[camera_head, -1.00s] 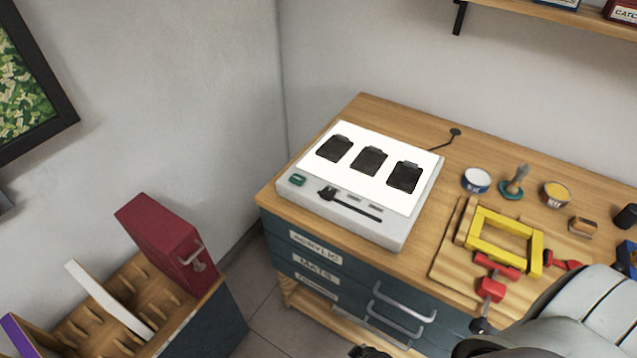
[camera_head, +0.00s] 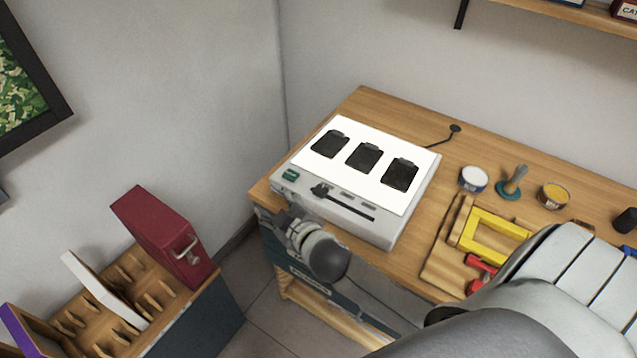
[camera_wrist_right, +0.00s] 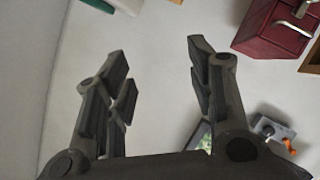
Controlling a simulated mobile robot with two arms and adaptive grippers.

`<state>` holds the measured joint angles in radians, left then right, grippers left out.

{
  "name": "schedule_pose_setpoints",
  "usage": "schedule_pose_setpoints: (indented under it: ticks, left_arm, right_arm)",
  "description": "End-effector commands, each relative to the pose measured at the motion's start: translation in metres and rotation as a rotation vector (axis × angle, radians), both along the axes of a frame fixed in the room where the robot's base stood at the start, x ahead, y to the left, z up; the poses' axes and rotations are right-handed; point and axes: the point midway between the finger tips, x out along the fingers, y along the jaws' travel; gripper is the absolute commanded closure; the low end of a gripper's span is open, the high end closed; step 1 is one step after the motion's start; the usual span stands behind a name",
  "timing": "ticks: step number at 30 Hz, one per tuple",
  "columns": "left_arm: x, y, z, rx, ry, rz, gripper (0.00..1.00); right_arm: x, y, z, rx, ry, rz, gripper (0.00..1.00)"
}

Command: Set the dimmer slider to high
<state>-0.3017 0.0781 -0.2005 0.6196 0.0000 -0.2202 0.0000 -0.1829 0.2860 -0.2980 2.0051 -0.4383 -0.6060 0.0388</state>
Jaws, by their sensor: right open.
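The dimmer slider (camera_head: 319,191) is a black knob at the left end of a dark slot on the front panel of a white light box (camera_head: 390,228). The slot runs to the right along the panel. My right gripper (camera_head: 284,216) is just in front of the light box's front left part, apart from the knob in the picture. Its fingers are partly hard to make out there. In the right wrist view my right gripper (camera_wrist_right: 158,62) is open with nothing between its fingers. The slider does not show in that view. My left gripper is not in view.
A green switch (camera_head: 290,175) sits left of the knob. Three dark plates (camera_head: 364,158) lie on the lit top. A yellow frame (camera_head: 490,235), a red clamp and small pots are on the bench's right. A red box (camera_head: 160,236) stands on a wooden rack at left.

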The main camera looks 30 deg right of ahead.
Motion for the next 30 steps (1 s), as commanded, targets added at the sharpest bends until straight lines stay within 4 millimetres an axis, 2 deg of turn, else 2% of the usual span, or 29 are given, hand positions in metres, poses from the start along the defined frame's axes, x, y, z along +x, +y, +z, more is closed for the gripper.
schedule_pose_setpoints:
  ticks: [1,3,6,9,12,14,18,22,26,29,30]
  left_arm:
    - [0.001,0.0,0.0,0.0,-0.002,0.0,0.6]
    - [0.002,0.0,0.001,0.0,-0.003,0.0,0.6]
    - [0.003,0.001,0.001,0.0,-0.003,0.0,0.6]
    - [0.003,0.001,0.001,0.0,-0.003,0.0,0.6]
    - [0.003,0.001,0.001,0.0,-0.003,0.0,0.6]
    - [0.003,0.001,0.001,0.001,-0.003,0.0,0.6]
    - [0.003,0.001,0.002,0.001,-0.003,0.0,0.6]
    - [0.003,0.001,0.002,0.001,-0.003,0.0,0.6]
    - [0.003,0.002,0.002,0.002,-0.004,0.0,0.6]
    - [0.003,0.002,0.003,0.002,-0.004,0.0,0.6]
    - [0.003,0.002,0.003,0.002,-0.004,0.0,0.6]
  right_arm:
    - [0.017,0.009,0.028,-0.049,-0.104,0.059,0.5]
    - [0.034,0.026,0.064,-0.121,-0.246,0.151,0.5]
    - [0.047,0.056,0.111,-0.232,-0.441,0.298,0.5]
    - [0.049,0.088,0.148,-0.353,-0.613,0.459,0.5]
    - [0.041,0.119,0.172,-0.481,-0.76,0.635,0.5]
    - [0.034,0.136,0.18,-0.564,-0.835,0.745,0.5]
    - [0.015,0.165,0.178,-0.77,-0.96,1.017,0.5]
    - [0.0,0.171,0.156,-0.971,-1.002,1.283,0.5]
    - [-0.007,0.154,0.124,-1.178,-0.96,1.55,0.5]
    - [-0.007,0.123,0.1,-1.331,-0.862,1.75,0.5]
    - [-0.006,0.107,0.091,-1.389,-0.808,1.828,0.5]
